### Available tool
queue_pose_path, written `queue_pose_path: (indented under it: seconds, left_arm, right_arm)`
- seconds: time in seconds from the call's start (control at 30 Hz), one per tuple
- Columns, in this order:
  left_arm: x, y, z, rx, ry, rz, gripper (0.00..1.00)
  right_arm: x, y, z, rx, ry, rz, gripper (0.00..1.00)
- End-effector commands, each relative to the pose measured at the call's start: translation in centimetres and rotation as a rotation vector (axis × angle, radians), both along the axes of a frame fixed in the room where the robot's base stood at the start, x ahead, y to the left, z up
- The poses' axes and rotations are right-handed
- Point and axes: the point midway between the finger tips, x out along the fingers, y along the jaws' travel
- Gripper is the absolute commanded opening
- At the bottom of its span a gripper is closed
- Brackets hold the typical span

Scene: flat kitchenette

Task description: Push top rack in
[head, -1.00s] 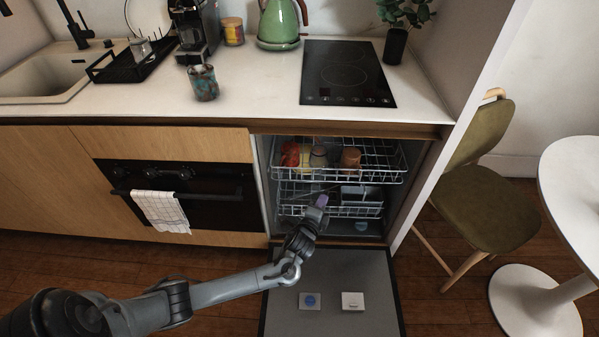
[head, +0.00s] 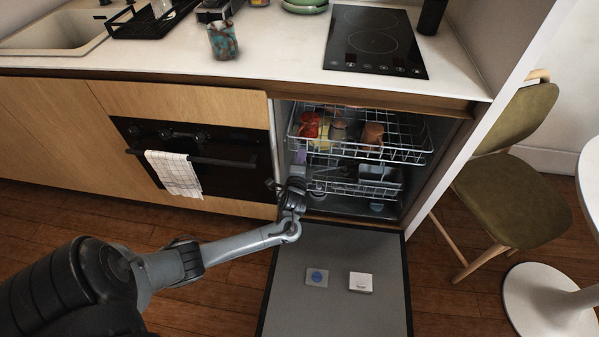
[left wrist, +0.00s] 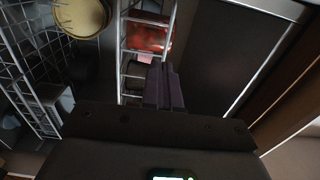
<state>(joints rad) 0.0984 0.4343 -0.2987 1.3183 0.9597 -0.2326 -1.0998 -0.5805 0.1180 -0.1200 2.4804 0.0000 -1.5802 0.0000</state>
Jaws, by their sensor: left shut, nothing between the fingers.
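The top rack (head: 412,154) is a wire basket in the open dishwasher, standing partly out past the opening. It holds a red cup (head: 310,125), a glass (head: 338,131) and a brown cup (head: 372,134). My left gripper (head: 299,157) is shut and empty, its purple fingers pointing up just below the rack's front left corner. In the left wrist view the shut fingers (left wrist: 163,86) are beside the rack's white wires (left wrist: 122,50), with red dishware behind. I cannot tell whether they touch the rack. My right gripper is not in view.
The lower rack (head: 385,189) sits inside below. The dishwasher door (head: 330,315) lies open toward me. An oven with a towel (head: 173,174) is at the left. A green chair (head: 505,200) and white table (head: 545,300) stand at the right.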

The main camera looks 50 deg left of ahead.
Motion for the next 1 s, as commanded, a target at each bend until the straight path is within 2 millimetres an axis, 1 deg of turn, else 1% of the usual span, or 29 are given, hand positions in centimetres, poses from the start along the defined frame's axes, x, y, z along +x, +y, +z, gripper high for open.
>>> queue_pose_path:
  seconds: [0.03,0.1,0.3,0.5,0.87,0.97,1.0]
  left_arm:
    - [0.7,0.7,-0.2,0.002,-0.004,0.001,0.0]
    - [1.4,1.4,-0.3,0.001,-0.002,0.002,0.0]
    - [2.8,2.8,-0.1,0.001,-0.001,0.0,0.0]
    - [3.3,3.3,0.0,-0.001,0.0,0.0,0.0]
    - [3.4,3.5,0.1,-0.001,-0.001,0.0,0.0]
    - [4.1,4.2,0.1,0.001,-0.001,0.001,0.0]
    - [4.6,4.8,0.2,0.001,-0.001,0.003,0.0]
  right_arm:
    - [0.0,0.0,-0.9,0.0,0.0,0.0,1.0]
    - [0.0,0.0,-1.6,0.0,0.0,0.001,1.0]
    - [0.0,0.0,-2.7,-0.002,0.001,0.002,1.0]
    - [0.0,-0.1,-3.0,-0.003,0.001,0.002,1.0]
    - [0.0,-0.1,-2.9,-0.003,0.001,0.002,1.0]
    - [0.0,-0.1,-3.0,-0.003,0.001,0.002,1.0]
    - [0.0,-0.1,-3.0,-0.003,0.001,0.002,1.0]
